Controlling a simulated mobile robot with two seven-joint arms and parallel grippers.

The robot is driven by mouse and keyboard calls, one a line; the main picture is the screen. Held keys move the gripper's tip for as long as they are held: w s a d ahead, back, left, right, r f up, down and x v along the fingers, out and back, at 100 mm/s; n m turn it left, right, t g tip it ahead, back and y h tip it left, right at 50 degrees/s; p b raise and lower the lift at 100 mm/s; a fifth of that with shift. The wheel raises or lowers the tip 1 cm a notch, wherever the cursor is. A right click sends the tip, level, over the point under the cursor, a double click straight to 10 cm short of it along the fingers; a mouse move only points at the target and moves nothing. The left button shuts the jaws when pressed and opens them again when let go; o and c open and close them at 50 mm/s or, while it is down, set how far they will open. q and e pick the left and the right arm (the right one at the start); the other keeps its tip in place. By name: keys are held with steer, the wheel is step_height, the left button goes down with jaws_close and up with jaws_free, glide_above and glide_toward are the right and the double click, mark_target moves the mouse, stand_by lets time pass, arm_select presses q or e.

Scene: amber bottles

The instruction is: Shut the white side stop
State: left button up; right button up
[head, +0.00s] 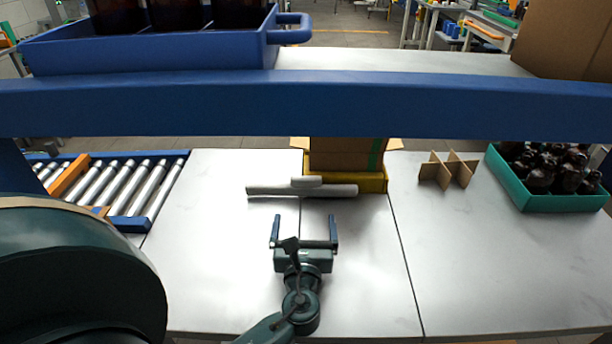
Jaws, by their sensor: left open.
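The white side stop (302,190) appears to be the pale bar lying crosswise on the table, with a short raised piece (307,181) at its middle. It is in front of a yellow frame (372,184) that holds an open cardboard box (345,155). My left gripper (304,217) is just in front of the bar, fingers pointing at it, open and empty. A gap of bare table shows between the fingertips and the bar. The box's upper part is hidden behind a blue beam. My right gripper is not in view.
The blue beam (300,105) crosses the whole view above the table. A roller conveyor (120,185) is at left, with an orange bar across it. A cardboard divider (448,170) and a green crate of dark bottles (545,203) are at right. A blue tray (150,55) of bottles stands behind.

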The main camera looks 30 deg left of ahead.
mark_target(306, 182)
arm_select(q)
steer(key=x, duration=1.3)
steer(key=shift+s+r+p, duration=0.1)
steer(key=shift+p, duration=0.3)
steer(key=c, duration=1.4)
